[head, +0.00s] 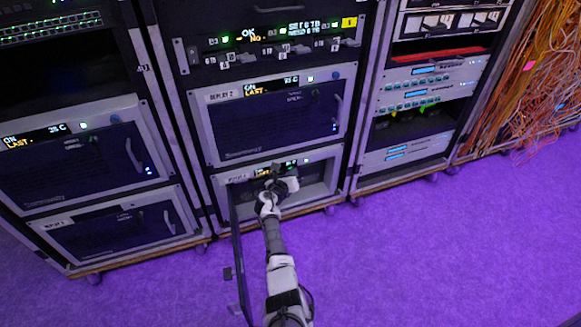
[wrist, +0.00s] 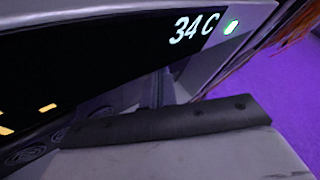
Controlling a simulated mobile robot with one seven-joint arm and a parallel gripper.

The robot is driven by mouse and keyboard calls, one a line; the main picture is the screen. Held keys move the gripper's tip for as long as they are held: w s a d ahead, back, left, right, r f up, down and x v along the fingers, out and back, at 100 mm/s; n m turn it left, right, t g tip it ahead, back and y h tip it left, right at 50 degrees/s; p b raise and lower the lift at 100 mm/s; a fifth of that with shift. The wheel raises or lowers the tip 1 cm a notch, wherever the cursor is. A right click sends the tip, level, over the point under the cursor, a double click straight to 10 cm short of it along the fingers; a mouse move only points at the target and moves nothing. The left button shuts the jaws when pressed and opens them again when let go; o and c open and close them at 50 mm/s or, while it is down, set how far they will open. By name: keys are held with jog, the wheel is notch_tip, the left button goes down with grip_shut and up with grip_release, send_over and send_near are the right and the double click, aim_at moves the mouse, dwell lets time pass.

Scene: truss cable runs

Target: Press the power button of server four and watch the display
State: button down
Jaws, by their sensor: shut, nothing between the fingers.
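The lower server (head: 327,187) in the middle rack has its front door (head: 238,255) swung open towards me; I cannot read its label, so I cannot tell if it is server four. My gripper (head: 277,184) is shut and empty at its front, below the display strip. My arm hides part of the server. In the wrist view the black display (wrist: 110,52) reads "34 C", with orange marks at lower left. A lit greenish-white button or lamp (wrist: 231,27) sits right of the reading. My gripper's dark finger pad (wrist: 165,122) is below the display; contact is unclear.
Above is another server (head: 275,115) with its door shut and display lit. The left rack holds two similar servers (head: 75,165). The right rack (head: 415,110) holds other units, with orange cables (head: 540,80) beyond. The purple floor (head: 430,250) at right is clear.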

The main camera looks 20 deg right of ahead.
jog(key=shift+w, duration=0.15)
dwell(0.4)
jog(key=shift+w, duration=0.25)
jog(key=shift+w+b, duration=0.35)
jog(key=shift+w, duration=0.1)
dwell(0.6)
jog(key=shift+s, duration=0.1)
jog(key=shift+s+p, duration=0.75)
jog(key=shift+p, duration=0.15)
